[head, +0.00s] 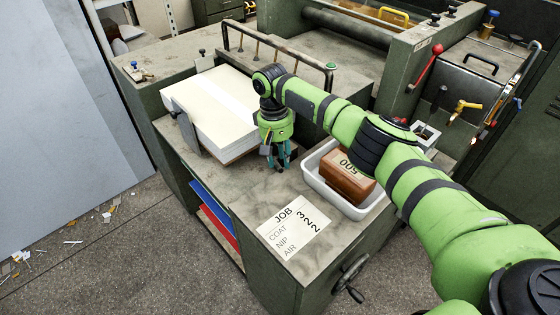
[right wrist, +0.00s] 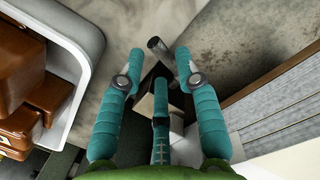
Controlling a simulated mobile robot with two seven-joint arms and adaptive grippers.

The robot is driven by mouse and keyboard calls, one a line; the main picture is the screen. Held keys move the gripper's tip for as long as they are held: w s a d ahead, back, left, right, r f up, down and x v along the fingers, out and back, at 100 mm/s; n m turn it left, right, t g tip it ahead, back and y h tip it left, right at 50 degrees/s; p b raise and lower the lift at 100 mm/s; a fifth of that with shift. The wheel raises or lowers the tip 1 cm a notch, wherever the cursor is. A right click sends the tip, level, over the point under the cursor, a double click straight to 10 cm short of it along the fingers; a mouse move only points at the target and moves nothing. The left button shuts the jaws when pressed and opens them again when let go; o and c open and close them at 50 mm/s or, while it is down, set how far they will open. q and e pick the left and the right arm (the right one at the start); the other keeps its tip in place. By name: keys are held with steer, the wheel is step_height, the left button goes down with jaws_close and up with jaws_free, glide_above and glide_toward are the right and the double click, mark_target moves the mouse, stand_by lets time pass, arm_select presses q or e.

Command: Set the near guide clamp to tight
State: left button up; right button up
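My right gripper (head: 275,160) points down at the near right corner of the paper stack (head: 212,105), just above the feeder table (head: 235,185). In the right wrist view its teal fingers (right wrist: 160,70) are apart, with a gap between the tips. A short metal lever with a rounded end (right wrist: 158,46) lies in that gap, on a dark mount partly hidden by the fingers. It looks like the near guide clamp. I see no firm grip on it, and I cannot tell whether it is loose or tight. My left gripper is not in view.
A white tray (head: 312,172) holding a brown block marked 500 (head: 347,176) stands close right of the gripper. A job card (head: 293,226) lies on the table in front. A grey guide plate (head: 187,133) stands at the stack's left. A metal bar (head: 275,42) runs behind.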

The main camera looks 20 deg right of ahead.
mark_target(276, 163)
step_height(276, 163, up, 10)
steer(key=w, duration=0.1)
steer(key=shift+a, duration=0.15)
steer(key=shift+w+f, duration=0.1)
